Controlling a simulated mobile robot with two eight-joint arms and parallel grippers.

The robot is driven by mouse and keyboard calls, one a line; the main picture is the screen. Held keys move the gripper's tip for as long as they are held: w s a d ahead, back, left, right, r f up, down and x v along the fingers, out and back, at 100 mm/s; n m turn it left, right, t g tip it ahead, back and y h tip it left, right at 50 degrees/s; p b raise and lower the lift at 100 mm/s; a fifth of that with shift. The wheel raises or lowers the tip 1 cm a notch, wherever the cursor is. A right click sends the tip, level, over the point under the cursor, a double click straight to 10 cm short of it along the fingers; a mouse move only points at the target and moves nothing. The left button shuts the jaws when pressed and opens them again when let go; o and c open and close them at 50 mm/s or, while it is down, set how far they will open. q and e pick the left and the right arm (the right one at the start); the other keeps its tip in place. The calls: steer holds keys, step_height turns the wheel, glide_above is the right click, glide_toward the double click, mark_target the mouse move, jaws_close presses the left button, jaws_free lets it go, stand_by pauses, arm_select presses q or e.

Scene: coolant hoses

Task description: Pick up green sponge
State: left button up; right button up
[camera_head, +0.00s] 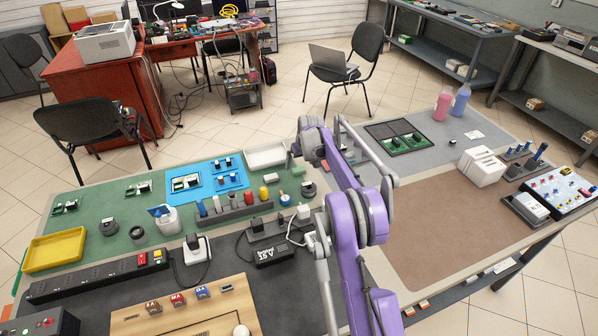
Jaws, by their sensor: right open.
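A small light green block that looks like the green sponge (298,172) lies on the green mat (110,258) at the back middle of the near table. My right gripper (297,159) is at the end of the purple arm, pointing down close above and behind the block. It is open and appears empty. The arm partly hides the table just right of the block, and I cannot tell how large the gap between fingers and block is. My left gripper is out of view.
A white tray (266,156) lies left of the gripper. A grey rack (235,212) with coloured cylinders stands in front. Pink (442,106) and blue (460,100) bottles stand back right. The brown mat (440,225) is mostly clear.

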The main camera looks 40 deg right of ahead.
mark_target(299, 170)
steer(key=x, duration=0.4)
steer(key=shift+s+d+f, duration=0.1)
steer(key=shift+d+f, duration=0.05)
steer(key=shift+f, duration=0.05)
steer(key=c, duration=1.4)
step_height(299, 170, up, 10)
steer(key=shift+p, duration=0.35)
